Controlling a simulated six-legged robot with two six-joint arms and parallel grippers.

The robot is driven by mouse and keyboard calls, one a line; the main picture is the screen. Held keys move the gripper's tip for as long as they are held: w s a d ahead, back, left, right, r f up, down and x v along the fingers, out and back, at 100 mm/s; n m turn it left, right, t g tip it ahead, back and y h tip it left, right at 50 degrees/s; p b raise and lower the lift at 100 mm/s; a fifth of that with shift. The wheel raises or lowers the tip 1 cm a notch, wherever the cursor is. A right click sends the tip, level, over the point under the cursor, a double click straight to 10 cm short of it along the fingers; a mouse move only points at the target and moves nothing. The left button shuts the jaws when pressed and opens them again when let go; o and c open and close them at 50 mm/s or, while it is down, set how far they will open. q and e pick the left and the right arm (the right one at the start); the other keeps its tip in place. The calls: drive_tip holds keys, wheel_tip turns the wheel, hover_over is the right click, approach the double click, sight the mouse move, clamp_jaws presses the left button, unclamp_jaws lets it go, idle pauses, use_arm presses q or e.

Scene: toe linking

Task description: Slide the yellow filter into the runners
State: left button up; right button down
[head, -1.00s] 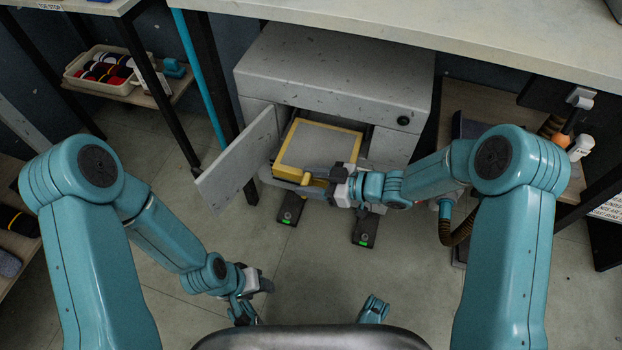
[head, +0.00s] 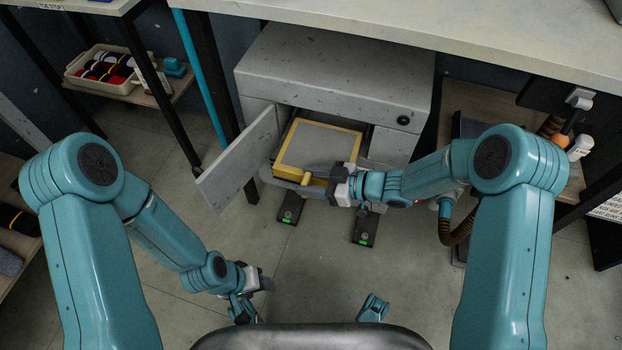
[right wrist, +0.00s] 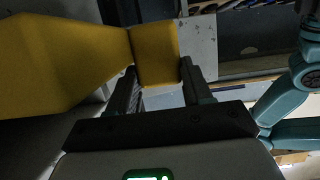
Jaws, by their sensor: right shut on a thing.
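The yellow-framed filter (head: 318,146) with a grey face lies partly in the open front of the grey cabinet (head: 335,70). The cabinet door (head: 240,160) stands swung out to the left. My right gripper (head: 318,176) is shut on the filter's yellow tab at its front edge. In the right wrist view the yellow tab (right wrist: 156,54) sits between the two dark fingers, with the yellow frame (right wrist: 60,60) to the left. The runners are hidden inside the cabinet. My left gripper (head: 262,283) hangs low at the left, away from the cabinet; its jaw opening is unclear.
A worktop (head: 450,40) runs above the cabinet. Two dark feet with green lights (head: 290,208) stand on the floor below it. A bin of rolled socks (head: 100,70) sits on a shelf at the left.

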sight(324, 149)
idle(0.7)
drive_tip(key=shift+w+d, duration=0.15)
drive_tip(key=shift+w, duration=0.25)
drive_tip(key=shift+w+d, duration=0.25)
drive_tip(key=shift+w, duration=0.5)
drive_tip(key=shift+w+d, duration=0.25)
drive_tip(key=shift+w, duration=0.5)
drive_tip(key=shift+w+d, duration=0.25)
drive_tip(key=shift+w, duration=0.5)
drive_tip(key=shift+w+d, duration=0.2)
drive_tip(key=shift+w, duration=0.45)
drive_tip(key=shift+w+d, duration=0.2)
drive_tip(key=shift+w, duration=0.45)
drive_tip(key=shift+w+d+b, duration=0.25)
drive_tip(key=shift+w+b, duration=0.1)
drive_tip(key=shift+w, duration=0.45)
drive_tip(key=shift+w+d+b, duration=0.25)
drive_tip(key=shift+w+b, duration=0.05)
drive_tip(key=shift+w, duration=0.5)
drive_tip(key=shift+w+r, duration=0.15)
